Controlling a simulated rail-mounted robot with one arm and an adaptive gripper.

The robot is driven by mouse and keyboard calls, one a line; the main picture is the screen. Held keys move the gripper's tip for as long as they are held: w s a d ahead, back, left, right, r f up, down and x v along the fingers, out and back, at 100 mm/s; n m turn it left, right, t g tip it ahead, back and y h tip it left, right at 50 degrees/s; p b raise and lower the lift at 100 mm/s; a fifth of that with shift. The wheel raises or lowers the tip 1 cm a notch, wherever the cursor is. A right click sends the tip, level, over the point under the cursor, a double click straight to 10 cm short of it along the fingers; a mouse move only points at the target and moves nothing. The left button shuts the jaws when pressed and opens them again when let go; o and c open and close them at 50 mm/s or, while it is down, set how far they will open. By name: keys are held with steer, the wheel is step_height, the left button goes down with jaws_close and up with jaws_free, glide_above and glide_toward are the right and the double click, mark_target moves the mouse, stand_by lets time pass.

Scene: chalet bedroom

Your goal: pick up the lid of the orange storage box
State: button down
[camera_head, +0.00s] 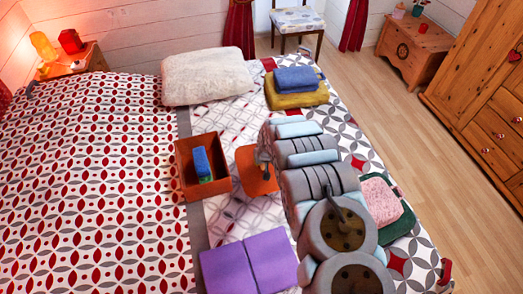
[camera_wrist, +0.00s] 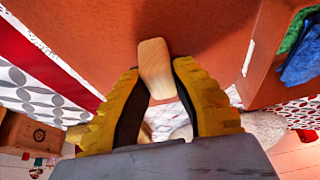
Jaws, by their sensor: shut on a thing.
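The orange storage box (camera_head: 181,178) stands open on the bed, with a blue and a green item (camera_head: 202,162) inside. Its flat orange lid (camera_head: 251,183) is just right of the box in the head view, partly hidden by my arm. In the wrist view the lid (camera_wrist: 110,28) fills the upper part and carries a pale wooden knob (camera_wrist: 154,62). My gripper (camera_wrist: 157,78) has its yellow fingers on both sides of the knob and is shut on it. I cannot tell whether the lid touches the bed.
Purple folded cloths (camera_head: 248,264) lie in front of the box. A white pillow (camera_head: 206,77) and folded blue and mustard cloths (camera_head: 296,88) lie behind. Pink and green cloths (camera_head: 384,205) lie right of my arm. The patterned bed left of the box is clear.

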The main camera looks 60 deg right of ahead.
mark_target(264, 167)
steer(key=shift+s+a+r+p, duration=0.45)
steer(key=shift+r+p, duration=0.3)
steer(key=shift+p, duration=0.5)
steer(key=a+p, duration=0.1)
steer(key=p, duration=0.1)
steer(key=s+p, duration=0.1)
steer(key=p, duration=0.1)
steer(key=shift+s+a+r, duration=0.25)
steer(key=shift+a, duration=0.15)
